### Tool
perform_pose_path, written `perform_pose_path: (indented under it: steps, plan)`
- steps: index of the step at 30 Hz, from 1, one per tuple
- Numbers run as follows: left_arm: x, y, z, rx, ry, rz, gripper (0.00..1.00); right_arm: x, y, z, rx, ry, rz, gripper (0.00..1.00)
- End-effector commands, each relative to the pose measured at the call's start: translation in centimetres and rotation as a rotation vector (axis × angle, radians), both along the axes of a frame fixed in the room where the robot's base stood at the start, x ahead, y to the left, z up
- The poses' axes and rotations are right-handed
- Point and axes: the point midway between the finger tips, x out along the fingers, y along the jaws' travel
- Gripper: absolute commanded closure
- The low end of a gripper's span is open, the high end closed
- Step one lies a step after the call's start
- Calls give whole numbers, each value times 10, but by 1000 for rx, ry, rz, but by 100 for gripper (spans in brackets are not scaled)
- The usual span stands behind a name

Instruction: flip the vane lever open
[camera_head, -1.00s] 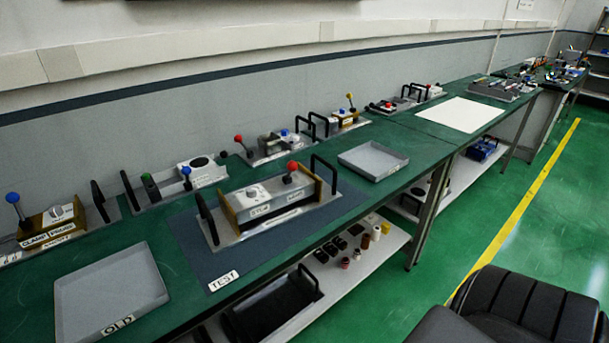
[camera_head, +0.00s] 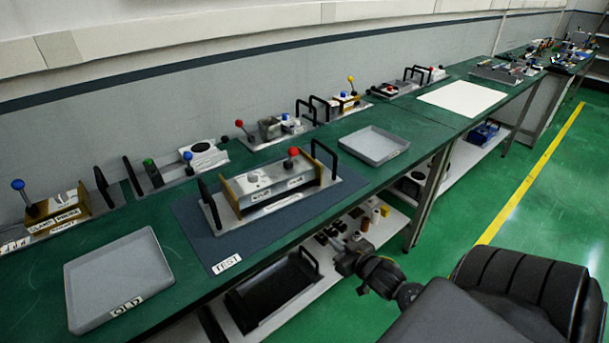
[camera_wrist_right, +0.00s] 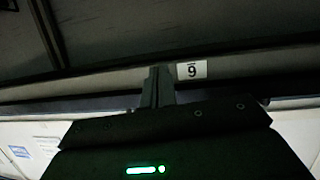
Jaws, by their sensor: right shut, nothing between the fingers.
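A grey and brass-coloured device (camera_head: 265,188) with black end handles stands on the dark blue mat marked TEST (camera_head: 205,238). A lever with a red ball knob (camera_head: 293,151) stands up near its right end. Its small labels are too blurred to read, so I cannot tell whether this is the vane lever. My right gripper (camera_head: 342,256) is shut and empty, low in front of the bench edge and apart from the device. Its closed fingers (camera_wrist_right: 158,86) show in the right wrist view, with no lever there. My left gripper is out of view.
A grey tray marked OLD (camera_head: 118,275) is at the left, and an empty grey tray (camera_head: 373,146) is right of the mat. Other lever devices (camera_head: 58,210) line the wall. A lower shelf (camera_head: 270,318) holds a black bin and small parts. The green floor is clear at right.

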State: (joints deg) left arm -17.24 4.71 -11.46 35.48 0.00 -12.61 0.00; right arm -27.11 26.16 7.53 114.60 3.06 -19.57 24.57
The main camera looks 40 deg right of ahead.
Motion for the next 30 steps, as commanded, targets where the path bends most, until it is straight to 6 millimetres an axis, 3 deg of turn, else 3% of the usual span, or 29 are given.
perform_pose_path:
  steps: [1, 3, 6, 9, 13, 23, 30]
  plan:
    - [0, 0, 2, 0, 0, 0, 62, 9, -9, 37, -6, -99, 24, 100]
    - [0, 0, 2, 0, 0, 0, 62, 18, -15, 84, -1, -228, 65, 100]
    - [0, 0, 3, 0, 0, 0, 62, 24, -19, 137, 4, -377, 128, 100]
    - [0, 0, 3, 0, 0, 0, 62, 27, -23, 164, 9, -465, 174, 100]
    - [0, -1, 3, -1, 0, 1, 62, 27, -26, 175, 11, -507, 196, 100]
    - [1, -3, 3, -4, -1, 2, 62, 28, -26, 175, 12, -509, 197, 100]
    - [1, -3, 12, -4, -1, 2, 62, 52, -24, 182, 12, -510, 197, 100]
